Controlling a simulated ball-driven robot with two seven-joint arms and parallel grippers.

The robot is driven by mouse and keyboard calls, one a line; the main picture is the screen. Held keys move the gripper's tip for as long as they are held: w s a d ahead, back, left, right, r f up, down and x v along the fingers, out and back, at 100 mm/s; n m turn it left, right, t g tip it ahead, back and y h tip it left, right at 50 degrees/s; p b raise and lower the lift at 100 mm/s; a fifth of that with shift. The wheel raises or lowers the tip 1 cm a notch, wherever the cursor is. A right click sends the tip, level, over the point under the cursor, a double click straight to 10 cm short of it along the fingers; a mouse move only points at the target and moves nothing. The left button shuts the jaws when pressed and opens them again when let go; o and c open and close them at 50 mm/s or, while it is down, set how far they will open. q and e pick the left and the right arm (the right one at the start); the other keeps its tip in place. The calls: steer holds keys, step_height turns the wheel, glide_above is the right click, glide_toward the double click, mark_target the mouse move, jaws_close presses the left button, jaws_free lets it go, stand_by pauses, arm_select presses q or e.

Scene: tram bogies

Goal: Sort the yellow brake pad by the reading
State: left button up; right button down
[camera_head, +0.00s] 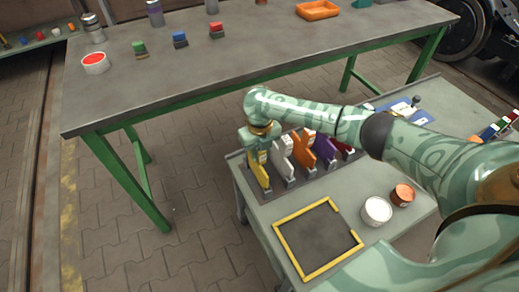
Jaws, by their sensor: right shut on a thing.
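The yellow brake pad (260,172) stands upright at the left end of a row of coloured pads on the low grey bench. My right gripper (260,148) points down over the top of the yellow pad and is shut on it. Whether the pad's lower end still touches its holder I cannot tell. The white pad (282,161), orange pad (304,150) and purple pad (325,150) stand beside it to the right. No legible reading shows. My left gripper is not in view.
A yellow-framed dark square (288,219) lies empty on the bench (258,213). A white tin (376,210) and an orange-brown tin (403,194) stand right of it. Behind, a green-legged table (240,75) holds small coloured blocks, cans and an orange tray (317,10).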

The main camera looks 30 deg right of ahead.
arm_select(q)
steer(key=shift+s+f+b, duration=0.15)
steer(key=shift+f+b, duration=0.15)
arm_select(e)
steer(key=shift+f, duration=0.6)
arm_select(q)
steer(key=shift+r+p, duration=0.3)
steer(key=shift+p, duration=0.05)
stand_by(0.4)
arm_select(e)
steer(key=c, duration=1.1)
jaws_free()
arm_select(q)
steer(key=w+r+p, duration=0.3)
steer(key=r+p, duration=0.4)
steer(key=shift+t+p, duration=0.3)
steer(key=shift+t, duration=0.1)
arm_select(e)
step_height(320, 180, up, 16)
steer(key=shift+r, duration=0.2)
steer(key=shift+f, duration=0.1)
